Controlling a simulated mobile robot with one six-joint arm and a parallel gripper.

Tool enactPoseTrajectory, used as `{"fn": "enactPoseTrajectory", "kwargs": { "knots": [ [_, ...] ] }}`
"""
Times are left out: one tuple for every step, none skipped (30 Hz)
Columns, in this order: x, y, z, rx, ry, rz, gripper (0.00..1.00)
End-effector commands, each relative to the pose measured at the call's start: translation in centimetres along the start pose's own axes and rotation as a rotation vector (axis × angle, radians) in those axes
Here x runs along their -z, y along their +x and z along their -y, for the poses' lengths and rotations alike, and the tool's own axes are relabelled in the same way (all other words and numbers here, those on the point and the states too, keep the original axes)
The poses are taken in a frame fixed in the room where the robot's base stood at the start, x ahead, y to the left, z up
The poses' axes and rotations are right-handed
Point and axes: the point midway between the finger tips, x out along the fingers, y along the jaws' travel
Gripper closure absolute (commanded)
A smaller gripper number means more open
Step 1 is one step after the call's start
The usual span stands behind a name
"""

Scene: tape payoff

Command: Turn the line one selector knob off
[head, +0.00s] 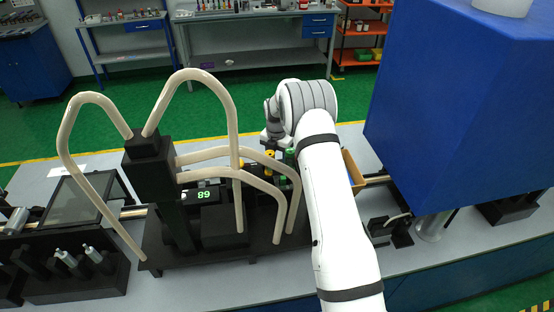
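My white arm reaches away from me over the bench, and its wrist bends down at the far side of a black machine (205,250). My gripper (274,141) is small and partly hidden there, so its fingers cannot be made out. Small yellow and green parts (291,156) show just below it, behind the beige tubes. I cannot tell whether one of them is the line one selector knob, or whether my gripper touches anything. A display (201,195) on the machine shows green digits, upside down.
Beige curved tubes (232,110) arch over the machine beside my arm. A large blue housing (460,110) stands close on the right. A flat framed panel (88,198) and a black rack with grey cylinders (75,280) are at left. Workbenches line the back.

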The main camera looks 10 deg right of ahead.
Motion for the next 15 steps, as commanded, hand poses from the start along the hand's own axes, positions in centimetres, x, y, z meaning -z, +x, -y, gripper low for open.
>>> {"fn": "enactPoseTrajectory", "kwargs": {
  "knots": [
    [0.1,0.5,0.0,0.002,0.0,-0.002,0.5],
    [0.1,0.9,0.0,0.002,0.0,-0.002,0.5],
    [0.0,1.3,0.0,0.001,0.0,-0.001,0.5],
    [0.0,1.6,0.0,0.001,0.0,-0.001,0.5],
    [0.0,1.9,0.0,0.001,0.0,-0.001,0.5],
    [0.1,2.1,0.0,0.001,0.0,-0.001,0.5],
    [0.1,2.3,0.0,0.001,0.0,-0.001,0.5],
    [0.1,2.4,0.0,0.001,0.0,0.0,0.5],
    [0.1,2.5,0.0,0.001,0.0,0.0,0.5],
    [0.1,2.5,-0.1,0.0,-0.001,0.0,0.5],
    [0.1,2.5,-0.1,0.0,-0.001,0.001,0.5],
    [0.1,2.5,-0.1,0.0,-0.001,0.001,0.5],
    [0.1,2.5,-0.1,0.0,-0.001,0.001,0.5],
    [0.1,2.5,-0.1,0.0,-0.001,0.001,0.5],
    [0.1,2.5,-0.1,0.0,-0.001,0.001,0.5]
  ]
}}
